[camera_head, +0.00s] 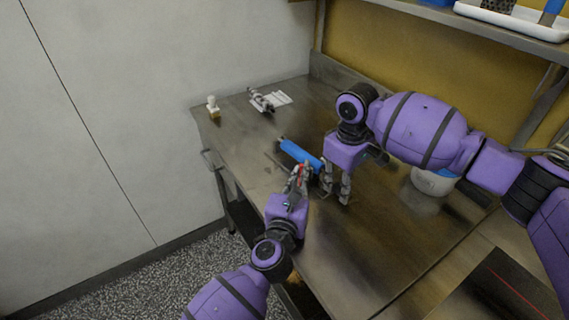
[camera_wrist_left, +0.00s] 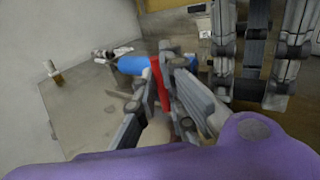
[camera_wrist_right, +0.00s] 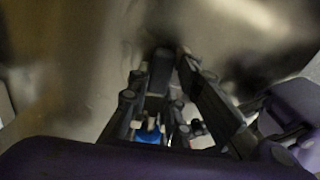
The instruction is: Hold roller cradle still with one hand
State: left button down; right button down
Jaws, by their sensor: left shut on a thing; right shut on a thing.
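A blue roller (camera_head: 299,153) lies on the metal worktop, with a dark bar (camera_head: 272,158) along its left side that looks like part of the roller cradle. My left gripper (camera_head: 303,168) is at the roller's near end, shut on a red part (camera_wrist_left: 160,85) beside the roller; the blue roller (camera_wrist_left: 132,65) extends behind it in the left wrist view. My right gripper (camera_head: 336,190) points down just right of the left one. It is shut on a dark grey block (camera_wrist_right: 160,72), seemingly of the cradle. The fingers hide much of the cradle, and a blue patch (camera_wrist_right: 149,136) shows below them.
A small white-topped fitting (camera_head: 212,104) stands at the far left corner. A grey device (camera_head: 261,100) lies beside white paper (camera_head: 281,98) at the back. A white tub (camera_head: 432,181) stands behind my right arm. A shelf (camera_head: 480,24) with a white tray (camera_head: 520,22) overhangs the right.

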pick_arm(q)
jog(key=shift+s+d, duration=0.3)
jog(key=c, duration=1.8)
grip_release()
jog(key=shift+c, duration=0.2)
jog(key=shift+a, duration=0.1)
jog(key=v, duration=1.2)
